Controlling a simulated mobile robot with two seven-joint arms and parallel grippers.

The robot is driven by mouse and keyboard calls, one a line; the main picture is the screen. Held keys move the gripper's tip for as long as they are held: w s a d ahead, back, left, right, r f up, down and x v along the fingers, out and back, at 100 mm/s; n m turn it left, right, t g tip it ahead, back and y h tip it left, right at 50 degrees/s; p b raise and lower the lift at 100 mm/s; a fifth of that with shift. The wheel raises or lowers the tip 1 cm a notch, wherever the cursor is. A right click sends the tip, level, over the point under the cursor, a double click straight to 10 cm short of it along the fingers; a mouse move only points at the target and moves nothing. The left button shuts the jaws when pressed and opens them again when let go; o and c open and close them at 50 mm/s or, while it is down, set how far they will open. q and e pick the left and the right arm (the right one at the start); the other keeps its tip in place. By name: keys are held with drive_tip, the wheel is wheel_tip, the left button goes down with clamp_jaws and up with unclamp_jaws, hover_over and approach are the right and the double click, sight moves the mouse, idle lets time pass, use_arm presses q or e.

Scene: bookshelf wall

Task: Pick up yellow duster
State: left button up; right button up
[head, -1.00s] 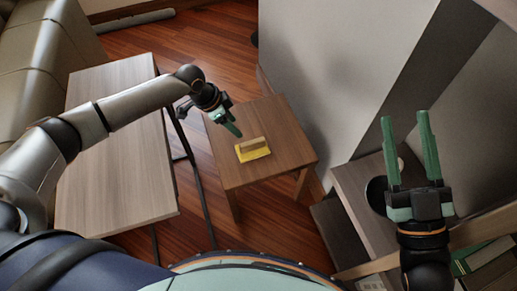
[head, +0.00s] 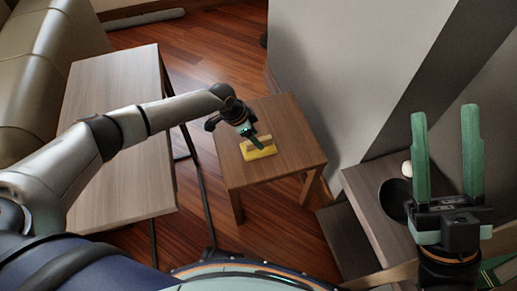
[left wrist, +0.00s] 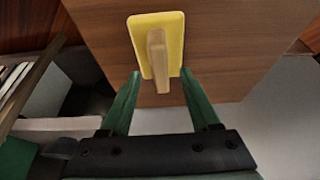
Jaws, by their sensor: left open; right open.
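The yellow duster (head: 262,153) lies on a small brown side table (head: 290,172), with its wooden handle facing up. In the left wrist view the duster (left wrist: 171,28) shows as a yellow pad with a tan handle along its middle. My left gripper (head: 262,146) is above the duster. In the left wrist view the left gripper (left wrist: 160,78) is open, its green fingertips on either side of the duster's near end; I cannot tell how high above it they are. My right gripper (head: 444,112) is open and empty at the right, pointing up.
A longer wooden table (head: 115,150) stands left of the side table, beside a sofa (head: 45,60). A grey wall (head: 345,70) rises behind the side table on the right. A low shelf (head: 365,215) with a dark round object (head: 395,200) is at the right.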

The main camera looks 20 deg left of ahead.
use_arm(q)
drive_tip(key=shift+w+d+f, duration=0.15)
drive_tip(key=shift+f, duration=0.5)
clamp_jaws()
